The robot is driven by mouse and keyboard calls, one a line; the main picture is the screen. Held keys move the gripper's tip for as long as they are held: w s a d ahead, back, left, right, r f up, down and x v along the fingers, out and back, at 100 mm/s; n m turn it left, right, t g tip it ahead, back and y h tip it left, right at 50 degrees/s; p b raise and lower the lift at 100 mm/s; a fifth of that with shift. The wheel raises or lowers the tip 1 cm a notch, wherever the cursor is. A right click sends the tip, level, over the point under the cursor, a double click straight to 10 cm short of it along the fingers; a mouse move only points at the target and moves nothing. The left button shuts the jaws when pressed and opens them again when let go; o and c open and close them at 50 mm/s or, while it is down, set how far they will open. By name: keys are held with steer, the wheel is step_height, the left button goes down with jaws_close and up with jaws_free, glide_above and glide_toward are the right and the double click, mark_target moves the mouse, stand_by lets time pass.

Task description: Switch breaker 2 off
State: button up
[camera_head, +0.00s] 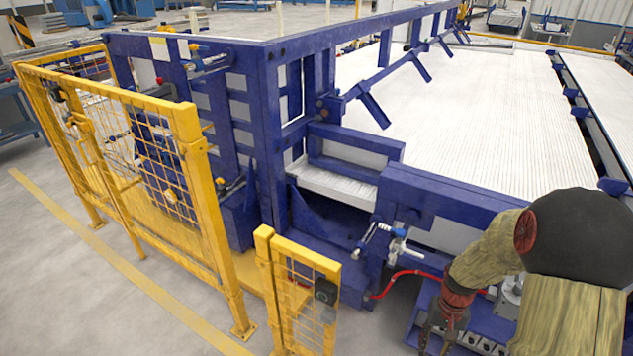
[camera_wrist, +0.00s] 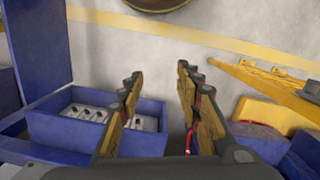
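A row of small pale breakers with dark switches (camera_wrist: 88,113) sits inside an open blue box (camera_wrist: 55,130) at the left of the wrist view. The breakers also show at the bottom of the head view (camera_head: 482,342), partly cut off by the frame edge. No numbers are readable, so I cannot tell which one is breaker 2 or how its switch stands. My gripper (camera_wrist: 160,84) is open and empty, its two fingers apart. The left finger covers part of the breaker row. In the head view my gripper (camera_head: 436,342) hangs just left of the breakers.
A yellow mesh fence (camera_head: 160,190) and a short yellow gate (camera_head: 298,290) stand left of the blue machine frame (camera_head: 270,130). A red hose (camera_head: 400,276) runs close to my arm. Open grey floor (camera_head: 70,270) with a yellow line lies at the left.

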steer(key=s+a+r+n+t+p, duration=0.1)
steer(key=s+a+r, duration=0.3)
steer(key=r, duration=0.8)
steer(key=s+a+r+n+t+p, duration=0.1)
steer(key=s+a+r+t, duration=0.2)
steer(key=r, duration=0.9)
steer(key=s+a+r+n+t+p, duration=0.1)
steer(key=s+a+r+t, duration=0.2)
steer(key=r, duration=0.9)
steer(key=s+a, duration=0.3)
steer(key=shift+s+a+r+n+p, duration=0.2)
steer(key=shift+s+a+n+p, duration=0.05)
steer(key=shift+a+n+p, duration=0.05)
